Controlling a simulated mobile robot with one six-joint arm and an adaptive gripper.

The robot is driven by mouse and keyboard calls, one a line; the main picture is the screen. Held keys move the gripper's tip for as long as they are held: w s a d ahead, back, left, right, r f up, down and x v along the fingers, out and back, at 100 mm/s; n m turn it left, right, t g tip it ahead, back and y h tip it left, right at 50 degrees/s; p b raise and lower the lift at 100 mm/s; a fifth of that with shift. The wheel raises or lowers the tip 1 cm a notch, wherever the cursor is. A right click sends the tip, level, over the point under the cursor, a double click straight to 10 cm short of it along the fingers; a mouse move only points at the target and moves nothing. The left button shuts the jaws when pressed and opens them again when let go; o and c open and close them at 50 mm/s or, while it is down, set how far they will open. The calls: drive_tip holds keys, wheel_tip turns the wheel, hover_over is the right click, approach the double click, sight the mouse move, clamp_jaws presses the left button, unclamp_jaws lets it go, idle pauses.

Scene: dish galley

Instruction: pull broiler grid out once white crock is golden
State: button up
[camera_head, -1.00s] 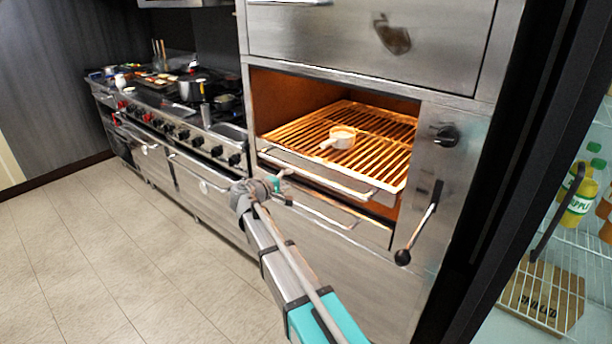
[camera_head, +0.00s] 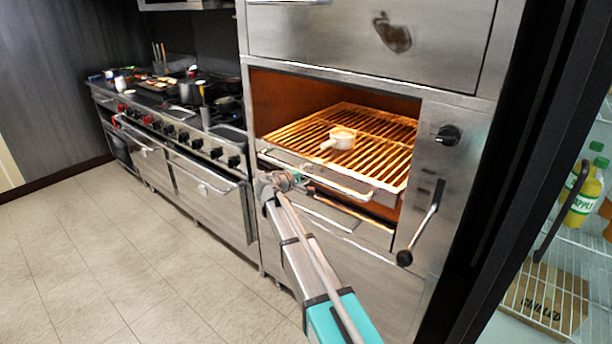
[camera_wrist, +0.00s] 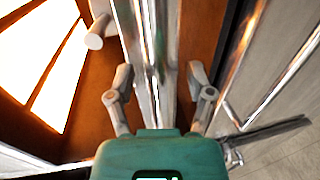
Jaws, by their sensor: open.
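The broiler grid (camera_head: 385,165) sits in the lit broiler opening, with a bar handle (camera_head: 345,188) along its front. The white crock (camera_head: 343,139), a small pot with a stub handle pointing left, stands on the grid near its middle. Its top looks pale tan under the orange light; I cannot tell clearly how browned it is. My gripper (camera_head: 284,180) is at the left front of the grid. In the wrist view my gripper (camera_wrist: 160,90) is open, with shiny metal bars running between its two fingers; the fingers look apart from them.
A lever with a black knob (camera_head: 405,257) and a dial (camera_head: 447,135) are on the panel right of the opening. A range (camera_head: 180,130) with pots stands at left. The tiled floor (camera_head: 120,250) is clear.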

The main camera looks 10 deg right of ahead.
clamp_jaws()
idle(0.5)
